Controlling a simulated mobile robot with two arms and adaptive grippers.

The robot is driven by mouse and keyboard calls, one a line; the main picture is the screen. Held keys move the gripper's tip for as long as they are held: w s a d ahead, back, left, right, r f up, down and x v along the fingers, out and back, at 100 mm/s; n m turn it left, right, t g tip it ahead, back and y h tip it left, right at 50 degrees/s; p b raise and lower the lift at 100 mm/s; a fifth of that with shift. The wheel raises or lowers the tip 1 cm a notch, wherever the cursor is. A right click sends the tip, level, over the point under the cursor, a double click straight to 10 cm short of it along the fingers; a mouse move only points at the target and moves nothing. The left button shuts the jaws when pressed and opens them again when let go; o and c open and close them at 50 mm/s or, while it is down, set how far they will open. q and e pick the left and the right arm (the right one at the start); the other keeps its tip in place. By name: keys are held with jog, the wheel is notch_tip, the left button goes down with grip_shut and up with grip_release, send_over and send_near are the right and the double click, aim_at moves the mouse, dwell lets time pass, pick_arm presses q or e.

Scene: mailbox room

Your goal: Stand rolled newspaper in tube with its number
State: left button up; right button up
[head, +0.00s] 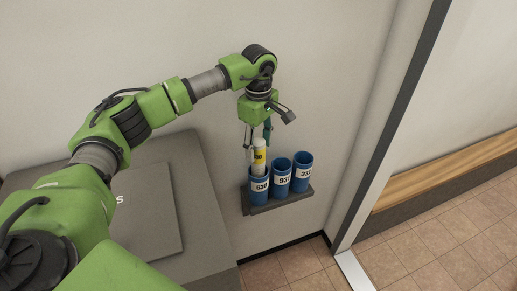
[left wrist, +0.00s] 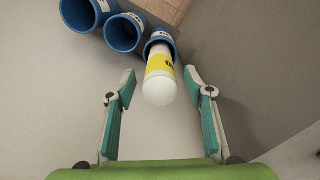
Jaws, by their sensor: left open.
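The rolled newspaper (head: 259,157) is white with a yellow label whose number is partly hidden; it seems to end in 30. It stands in the left blue tube (head: 259,192), its upper part sticking out. That tube's label looks like 530 or 630. The middle tube (head: 281,181) and right tube (head: 302,171) are other blue numbered tubes, too small to read surely. My left gripper (head: 258,142) is open just above, around the newspaper's top. In the left wrist view the newspaper (left wrist: 160,85) lies between the spread fingers (left wrist: 160,74), touching neither. My right gripper is out of view.
The tubes stand on a dark grey wall shelf (head: 283,204). A grey cabinet (head: 150,215) is at the left, below my arm. A dark-edged partition (head: 392,130) and a wooden bench (head: 440,172) are at the right. The wall around the tubes is clear.

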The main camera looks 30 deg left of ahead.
pick_arm(q)
notch_tip(320, 180, up, 10)
jog(key=shift+r, duration=0.2)
jog(key=shift+f, duration=0.1)
dwell(0.6)
